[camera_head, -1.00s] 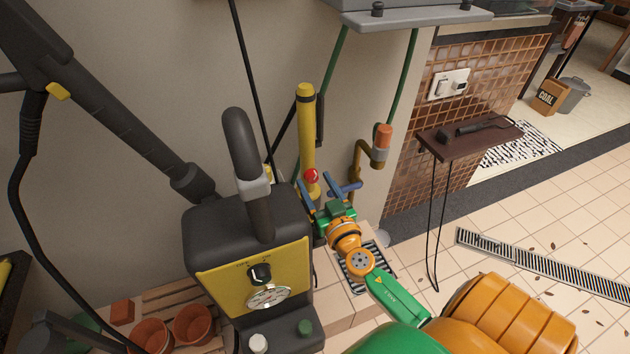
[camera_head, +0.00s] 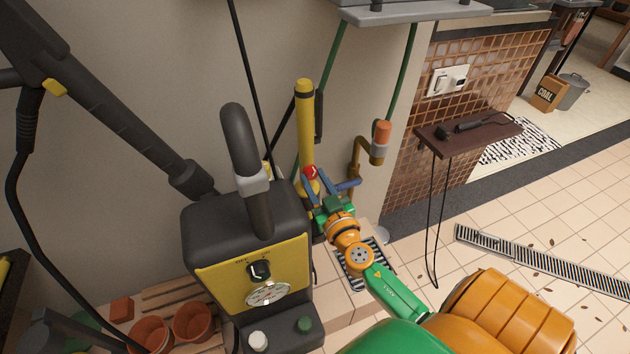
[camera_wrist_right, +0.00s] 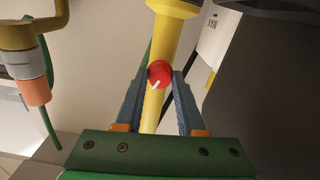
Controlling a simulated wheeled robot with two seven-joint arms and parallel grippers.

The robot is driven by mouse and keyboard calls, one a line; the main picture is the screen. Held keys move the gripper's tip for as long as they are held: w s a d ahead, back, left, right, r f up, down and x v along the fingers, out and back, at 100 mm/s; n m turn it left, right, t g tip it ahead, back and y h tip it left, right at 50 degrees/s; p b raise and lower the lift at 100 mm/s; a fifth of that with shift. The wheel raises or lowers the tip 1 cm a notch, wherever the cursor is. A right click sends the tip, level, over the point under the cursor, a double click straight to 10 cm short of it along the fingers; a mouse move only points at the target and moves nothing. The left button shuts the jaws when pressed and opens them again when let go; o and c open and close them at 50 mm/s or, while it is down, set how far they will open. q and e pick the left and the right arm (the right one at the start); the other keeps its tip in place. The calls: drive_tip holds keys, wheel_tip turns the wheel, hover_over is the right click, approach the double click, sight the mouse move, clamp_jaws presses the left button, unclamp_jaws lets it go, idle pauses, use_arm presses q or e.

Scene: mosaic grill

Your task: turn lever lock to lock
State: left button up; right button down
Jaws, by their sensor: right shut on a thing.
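A round red knob (camera_head: 310,171) with a white mark sits on the lower part of an upright yellow cylinder (camera_head: 305,120) by the wall. My right gripper (camera_head: 311,175) is shut on the red knob, with one blue finger on either side of it. In the right wrist view the red knob (camera_wrist_right: 160,74) is between the fingertips (camera_wrist_right: 160,78), in front of the yellow cylinder (camera_wrist_right: 164,45). The white mark on the knob points down and to the left there. My left gripper does not show.
A black and yellow pressure washer (camera_head: 250,240) stands close at the left of my right gripper. A brass pipe with an orange-capped fitting (camera_head: 382,140) is to the right. A dark side shelf (camera_head: 465,135) stands farther right.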

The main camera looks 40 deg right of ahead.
drive_tip(key=n, duration=0.5)
drive_tip(key=shift+b, duration=0.4)
drive_tip(key=n, duration=0.5)
drive_tip(key=shift+n, duration=0.3)
drive_tip(key=shift+d, duration=0.1)
drive_tip(key=c, duration=0.5)
unclamp_jaws()
drive_tip(key=b+v, duration=0.1)
drive_tip(key=v, duration=0.6)
drive_tip(key=shift+b, duration=0.4)
